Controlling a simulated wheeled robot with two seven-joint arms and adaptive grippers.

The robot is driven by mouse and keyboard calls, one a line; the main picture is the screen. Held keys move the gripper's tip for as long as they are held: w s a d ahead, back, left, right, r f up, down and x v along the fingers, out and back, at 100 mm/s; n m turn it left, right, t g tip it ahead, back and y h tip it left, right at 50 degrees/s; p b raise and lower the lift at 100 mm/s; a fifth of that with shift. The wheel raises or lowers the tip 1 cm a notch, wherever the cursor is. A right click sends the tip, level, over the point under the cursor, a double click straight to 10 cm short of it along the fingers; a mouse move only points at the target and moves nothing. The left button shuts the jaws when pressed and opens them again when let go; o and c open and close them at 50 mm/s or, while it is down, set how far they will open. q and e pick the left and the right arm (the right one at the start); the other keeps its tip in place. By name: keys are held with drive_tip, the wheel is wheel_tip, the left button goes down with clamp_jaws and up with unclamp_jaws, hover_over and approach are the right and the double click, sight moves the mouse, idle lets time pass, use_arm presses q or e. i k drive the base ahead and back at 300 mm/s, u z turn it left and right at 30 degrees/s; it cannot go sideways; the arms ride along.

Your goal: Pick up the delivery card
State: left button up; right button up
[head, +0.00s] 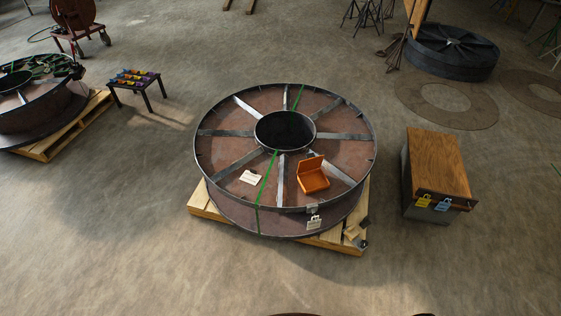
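A small white card (250,177), which looks like the delivery card, lies on the top face of the large steel reel (222,146). It lies left of the green strap (265,183), between two spokes, with a small dark mark or object on its upper edge. Its print is too small to read. A pale tag or padlock (314,222) sits at the reel's front rim, and I cannot tell exactly what it is. Neither of my grippers is in view.
An open orange box (312,176) lies on the reel right of the card. The reel rests on a wooden pallet (203,203). A wood-topped chest (437,163) stands to the right. A small rack (137,82) stands back left. Floor in front is clear.

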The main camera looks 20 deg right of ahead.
sight(251, 177)
drive_tip(key=u, duration=0.6)
drive_tip(key=i, duration=3.95)
drive_tip(key=z, duration=3.95)
